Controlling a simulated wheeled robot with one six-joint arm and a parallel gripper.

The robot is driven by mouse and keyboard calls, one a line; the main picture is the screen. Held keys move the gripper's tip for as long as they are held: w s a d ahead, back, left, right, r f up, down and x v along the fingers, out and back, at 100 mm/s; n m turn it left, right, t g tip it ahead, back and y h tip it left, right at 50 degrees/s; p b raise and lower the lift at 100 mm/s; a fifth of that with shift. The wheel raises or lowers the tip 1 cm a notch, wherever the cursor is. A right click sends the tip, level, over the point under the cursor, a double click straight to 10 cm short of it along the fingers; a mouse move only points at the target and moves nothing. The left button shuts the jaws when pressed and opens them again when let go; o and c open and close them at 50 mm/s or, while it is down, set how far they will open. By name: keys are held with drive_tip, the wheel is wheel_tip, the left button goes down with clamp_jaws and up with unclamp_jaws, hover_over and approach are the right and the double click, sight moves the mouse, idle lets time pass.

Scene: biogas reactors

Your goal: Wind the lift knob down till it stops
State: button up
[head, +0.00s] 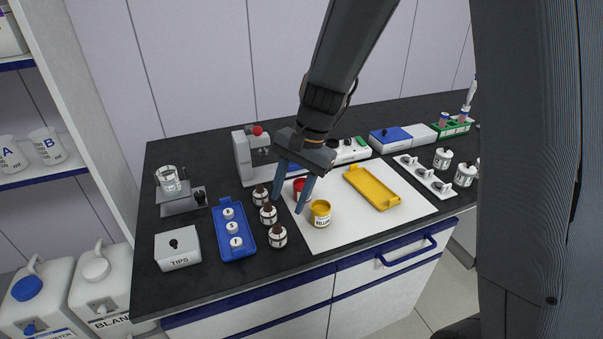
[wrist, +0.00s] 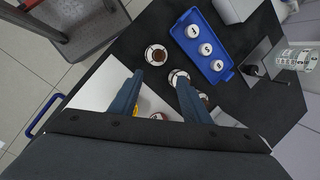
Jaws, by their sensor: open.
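The lift (head: 181,207) is a small grey stand at the left of the black bench, with a glass beaker (head: 169,178) on its upper plate. Its black lift knob (head: 200,198) sticks up at the stand's right side. In the wrist view the knob (wrist: 251,70) shows at the right, beside the lift's grey plate (wrist: 258,52) and the beaker (wrist: 291,57). My gripper (head: 289,200) is open and empty. It hangs over the brown bottles and the white mat, well to the right of the knob and apart from it. In the wrist view its fingertips (wrist: 159,75) point toward the bottles.
A blue tray (head: 246,247) with white-topped pieces and several brown bottles (head: 268,215) stand between gripper and lift. A TIPS box (head: 178,248) sits in front of the lift.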

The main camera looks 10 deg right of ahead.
drive_tip(key=shift+n+t+h, duration=0.3)
drive_tip(key=shift+n+h, duration=0.3)
drive_tip(key=shift+n, duration=0.1)
drive_tip(key=shift+w+d+r+p, duration=0.25)
drive_tip(key=shift+w+d+r, duration=0.35)
drive_tip(key=shift+d, duration=0.2)
drive_tip(key=shift+w+d+r+p, duration=0.25)
drive_tip(key=shift+w+d+r, duration=0.2)
drive_tip(key=shift+w+d, duration=0.25)
drive_tip(key=shift+s, duration=0.1)
